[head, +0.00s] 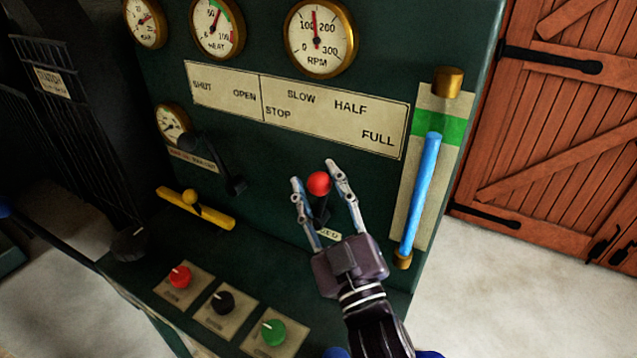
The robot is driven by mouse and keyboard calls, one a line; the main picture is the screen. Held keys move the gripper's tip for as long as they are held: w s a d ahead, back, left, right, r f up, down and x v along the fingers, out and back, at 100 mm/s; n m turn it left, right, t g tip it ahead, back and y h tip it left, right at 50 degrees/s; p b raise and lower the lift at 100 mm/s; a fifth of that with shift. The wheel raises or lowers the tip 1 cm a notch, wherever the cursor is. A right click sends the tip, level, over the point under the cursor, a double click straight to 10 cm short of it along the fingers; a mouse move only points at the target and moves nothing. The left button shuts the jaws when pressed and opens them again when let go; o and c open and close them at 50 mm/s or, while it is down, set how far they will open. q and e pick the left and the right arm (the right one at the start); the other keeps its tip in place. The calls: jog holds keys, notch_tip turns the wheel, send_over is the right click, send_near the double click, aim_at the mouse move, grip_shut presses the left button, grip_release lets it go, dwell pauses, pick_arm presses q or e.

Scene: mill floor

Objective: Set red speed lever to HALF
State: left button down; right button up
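The red speed lever (318,183) has a round red ball on a short dark shaft, low on the green panel. A partly hidden label (329,234) sits at its foot. Above it, the scale plate (333,114) reads STOP, SLOW, HALF and FULL. The ball appears below the plate, roughly under the SLOW and HALF words; I cannot tell which mark the lever stands at. My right gripper (315,175) is open, with one finger on each side of the red ball and visible gaps to it. My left gripper is not in view.
A black lever (218,167) and a yellow handle (195,208) are left of the red lever. A blue gauge tube (421,190) stands close on the right. Red (179,276), black (223,302) and green (273,332) knobs sit on the ledge below.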

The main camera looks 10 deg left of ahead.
jog(key=shift+o, duration=0.7)
jog(key=shift+w, duration=0.1)
jog(key=v, duration=1.2)
